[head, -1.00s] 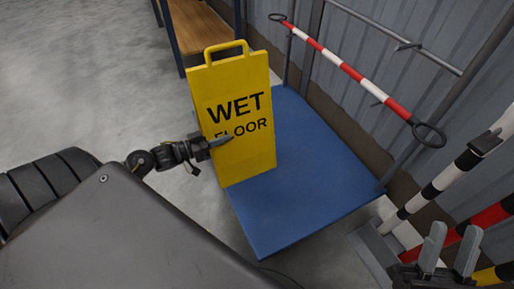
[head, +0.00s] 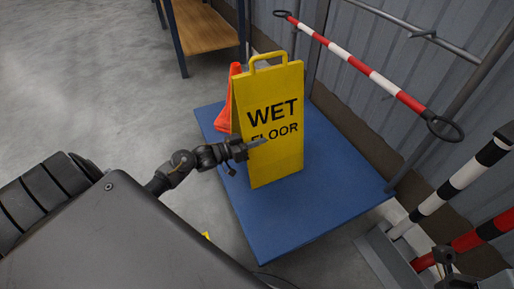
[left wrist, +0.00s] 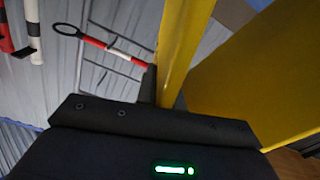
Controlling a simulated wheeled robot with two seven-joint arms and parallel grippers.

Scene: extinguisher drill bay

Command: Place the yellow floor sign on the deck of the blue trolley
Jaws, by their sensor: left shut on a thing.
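The yellow floor sign (head: 270,105), lettered WET FLOOR, is upright over the deck of the blue trolley (head: 325,195) in the head view. My left gripper (head: 258,143) is shut on the sign's near left edge, about halfway up. Whether the sign's lower edge touches the deck or hangs just above it, I cannot tell. In the left wrist view the sign (left wrist: 245,85) fills the right side, close to the gripper (left wrist: 158,88). A dark part at the lower right of the head view may be my right gripper (head: 445,258); its jaws cannot be made out.
An orange cone (head: 224,118) stands on the deck's far left part, partly behind the sign. A red and white bar (head: 365,75) runs along the trolley's right side. Striped posts (head: 465,170) stand at right. A wooden bench (head: 205,25) is behind. The deck's near part is clear.

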